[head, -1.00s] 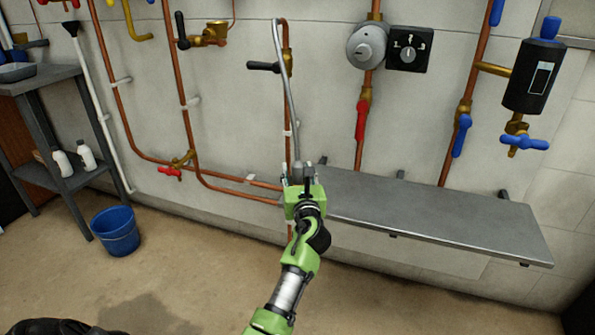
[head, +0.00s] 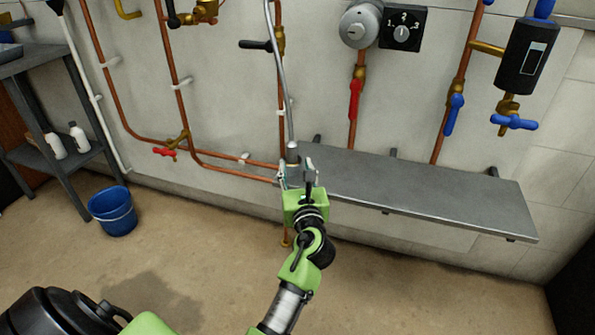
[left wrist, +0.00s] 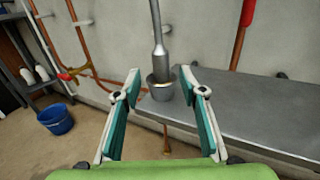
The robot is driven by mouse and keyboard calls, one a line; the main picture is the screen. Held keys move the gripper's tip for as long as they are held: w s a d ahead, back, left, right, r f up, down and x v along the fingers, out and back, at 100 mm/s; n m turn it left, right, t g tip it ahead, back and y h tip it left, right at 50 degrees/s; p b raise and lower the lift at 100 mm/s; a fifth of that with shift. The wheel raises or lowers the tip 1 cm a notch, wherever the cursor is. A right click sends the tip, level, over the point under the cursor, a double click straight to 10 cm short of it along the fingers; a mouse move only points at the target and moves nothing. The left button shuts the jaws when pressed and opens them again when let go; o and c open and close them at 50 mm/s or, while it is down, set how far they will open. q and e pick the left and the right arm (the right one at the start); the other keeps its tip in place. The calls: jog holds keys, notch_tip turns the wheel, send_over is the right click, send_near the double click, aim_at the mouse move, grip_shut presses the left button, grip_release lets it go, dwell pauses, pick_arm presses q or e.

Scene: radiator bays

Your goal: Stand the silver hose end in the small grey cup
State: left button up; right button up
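The silver hose end (head: 293,152) hangs at the bottom of a grey hose at the left end of the shelf. In the left wrist view the hose end (left wrist: 159,62) is upright, its lower tip inside the rim of the small grey cup (left wrist: 160,92). Whether it touches the cup's bottom is hidden. The cup stands at the shelf's left end. My left gripper (head: 297,173) is open, its teal-padded fingers (left wrist: 160,73) apart on either side of the picture, with the cup and hose end beyond them, not gripped. My right gripper is not in view.
The grey metal shelf (head: 430,200) is bare to the right. Copper pipes with red and blue valve handles run up the wall behind. A blue bucket (head: 113,212) stands on the floor at left, beside a dark rack (head: 62,180) with white bottles.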

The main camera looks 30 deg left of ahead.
pick_arm(q)
jog(key=s+d+f+n+g+h, duration=0.4)
jog(key=s+f+n, duration=0.8)
jog(key=s+n, duration=0.15)
jog(key=s+d+f+n+g+h, duration=0.2)
jog(key=s+d+f+n+h, duration=0.1)
jog(key=s+d+n, duration=0.3)
jog(key=s+d+f+n+g+h, duration=0.1)
jog(key=s+d+f+n+h, duration=0.2)
jog(key=s, duration=0.7)
jog(key=d+n+h, duration=0.2)
jog(key=d+n, duration=0.1)
jog(key=d, duration=0.1)
jog(key=shift+d+g, duration=0.3)
jog(key=shift+g, duration=0.1)
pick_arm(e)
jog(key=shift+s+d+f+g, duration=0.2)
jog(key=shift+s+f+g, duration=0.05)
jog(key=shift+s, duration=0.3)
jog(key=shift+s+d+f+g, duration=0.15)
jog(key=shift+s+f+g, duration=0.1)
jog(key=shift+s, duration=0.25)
pick_arm(q)
jog(key=shift+f+n, duration=0.1)
jog(key=shift+n, duration=0.15)
